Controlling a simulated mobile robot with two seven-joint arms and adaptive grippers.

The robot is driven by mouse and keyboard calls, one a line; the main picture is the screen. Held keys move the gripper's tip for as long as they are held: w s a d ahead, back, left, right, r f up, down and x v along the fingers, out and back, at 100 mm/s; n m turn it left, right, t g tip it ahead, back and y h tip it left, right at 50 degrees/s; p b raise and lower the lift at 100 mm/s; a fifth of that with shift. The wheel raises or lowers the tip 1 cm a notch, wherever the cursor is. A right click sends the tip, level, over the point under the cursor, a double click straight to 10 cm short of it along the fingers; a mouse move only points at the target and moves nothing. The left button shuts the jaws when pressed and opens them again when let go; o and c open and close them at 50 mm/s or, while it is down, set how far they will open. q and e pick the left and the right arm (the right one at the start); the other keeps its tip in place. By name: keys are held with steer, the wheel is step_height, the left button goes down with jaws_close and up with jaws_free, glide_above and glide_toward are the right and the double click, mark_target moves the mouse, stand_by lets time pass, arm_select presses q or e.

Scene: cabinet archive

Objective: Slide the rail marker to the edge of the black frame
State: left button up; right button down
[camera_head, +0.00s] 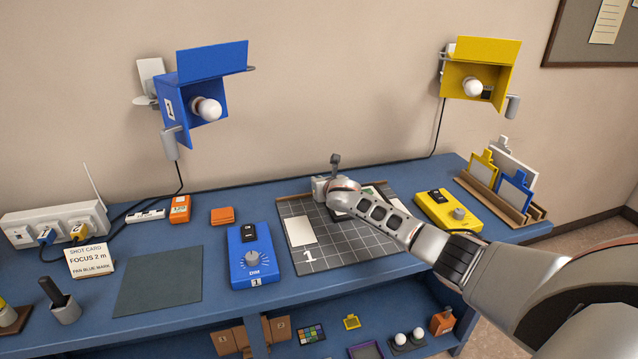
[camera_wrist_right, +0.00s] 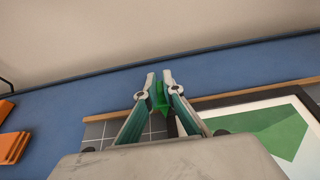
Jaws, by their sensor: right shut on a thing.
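The rail marker (camera_wrist_right: 160,94) is a small green piece between the fingertips of my right gripper (camera_wrist_right: 160,82) in the right wrist view. The gripper is shut on it. The marker is at the wooden rail (camera_wrist_right: 225,98) along the back of the gridded board. The black frame (camera_wrist_right: 228,119), around a white and green picture (camera_wrist_right: 288,132), lies just right of the gripper. In the head view my right arm hides the fingertips, the marker and most of the frame. My left gripper is in neither view.
The gridded board (camera_head: 330,245) holds a white card (camera_head: 300,231). A blue dimmer box (camera_head: 252,262) stands left of it and a yellow box (camera_head: 447,212) right. A dark mat (camera_head: 158,281) lies farther left. Blue (camera_head: 190,95) and yellow (camera_head: 478,75) lamps hang on the wall.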

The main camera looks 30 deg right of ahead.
steer(key=c, duration=2.2)
jaws_free()
steer(key=shift+s+f, duration=0.1)
steer(key=shift+f, duration=0.15)
steer(key=shift+o, duration=0.2)
steer(key=shift+r, duration=0.15)
steer(key=shift+v, duration=6)
